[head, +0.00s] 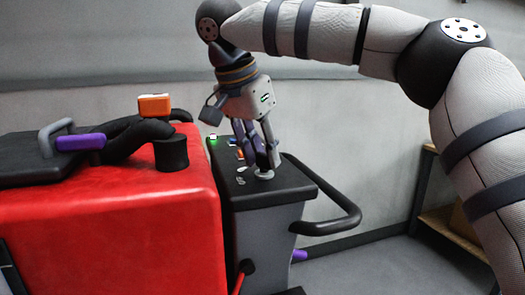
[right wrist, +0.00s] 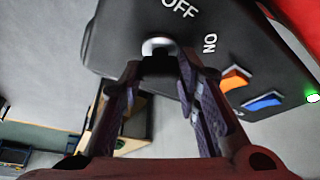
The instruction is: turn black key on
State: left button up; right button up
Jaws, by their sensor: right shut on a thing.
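The black key (right wrist: 158,64) sits in a round silver lock (right wrist: 158,46) on the dark control panel (right wrist: 125,25) in the right wrist view. White OFF lettering (right wrist: 180,8) and ON lettering (right wrist: 210,43) are printed beside the lock. My right gripper (right wrist: 158,62) is shut on the key, a finger on either side; the fingers hide much of it, so its exact turn is hard to tell. In the head view my right gripper (head: 264,166) reaches down onto the panel top at the silver lock (head: 265,175). My left gripper is not in view.
An orange switch (right wrist: 234,78), a blue switch (right wrist: 263,102) and a lit green lamp (right wrist: 312,98) are beside the lock. A black handle bar (head: 335,222) sticks out from the panel. The red tank (head: 110,230) with black hoses (head: 140,140) stands at left. A wooden shelf (head: 450,232) is at right.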

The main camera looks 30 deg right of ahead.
dwell(0.4)
jog(key=o, duration=1.2)
jog(key=shift+c, duration=0.2)
jog(key=v, duration=1.2)
